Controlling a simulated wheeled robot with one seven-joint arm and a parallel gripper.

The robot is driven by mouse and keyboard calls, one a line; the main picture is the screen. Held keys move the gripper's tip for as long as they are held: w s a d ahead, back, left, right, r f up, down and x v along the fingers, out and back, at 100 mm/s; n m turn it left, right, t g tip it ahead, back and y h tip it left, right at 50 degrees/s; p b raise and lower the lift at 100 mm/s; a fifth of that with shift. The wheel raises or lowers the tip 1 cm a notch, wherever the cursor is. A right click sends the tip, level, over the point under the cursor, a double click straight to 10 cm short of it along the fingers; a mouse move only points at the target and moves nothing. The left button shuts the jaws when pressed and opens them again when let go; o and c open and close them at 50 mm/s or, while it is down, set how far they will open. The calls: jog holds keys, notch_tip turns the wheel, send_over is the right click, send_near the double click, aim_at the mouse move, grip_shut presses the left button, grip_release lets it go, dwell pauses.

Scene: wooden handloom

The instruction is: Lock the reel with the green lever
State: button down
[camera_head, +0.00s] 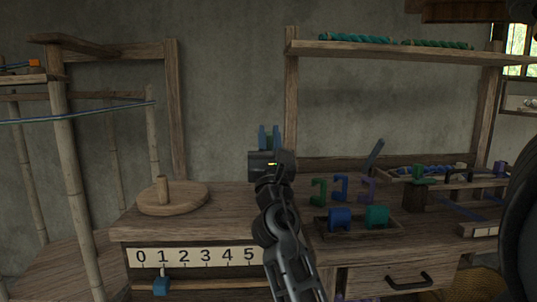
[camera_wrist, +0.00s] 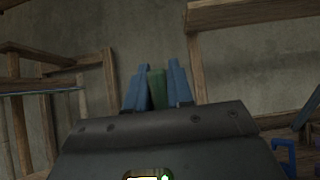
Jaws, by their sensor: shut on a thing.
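My gripper (camera_head: 269,132) is raised above the bench, its two blue fingers pointing up. It is shut on a green piece (camera_head: 268,143), which also shows between the fingers in the wrist view (camera_wrist: 156,88). The green piece may be the green lever; the gripper body hides its lower part, so I cannot tell whether it is fixed to anything. A frame of bamboo posts (camera_head: 66,170) with blue yarn around it stands at the left and may be the reel. I see no clear lock on it.
The wooden bench holds a round disc with a peg (camera_head: 172,196), small coloured hooks (camera_head: 341,187) and a tray (camera_head: 355,232) with blue and teal pieces. A numbered scale (camera_head: 195,256) with a blue slider (camera_head: 161,286) is on its front. A shelf (camera_head: 400,50) is above.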

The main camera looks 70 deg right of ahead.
jog(key=shift+s+a+f+b, duration=0.1)
jog(key=shift+a+f+b, duration=0.15)
jog(key=shift+b, duration=0.45)
jog(key=shift+a+r+h, duration=0.1)
jog(key=shift+r+h, duration=0.05)
jog(key=shift+h, duration=0.15)
jog(key=c, duration=1.1)
grip_release()
jog(key=b+v, duration=0.3)
jog(key=v, duration=0.4)
jog(key=shift+s+a+f, duration=0.15)
jog(key=shift+a+f, duration=0.1)
jog(key=shift+f, duration=0.05)
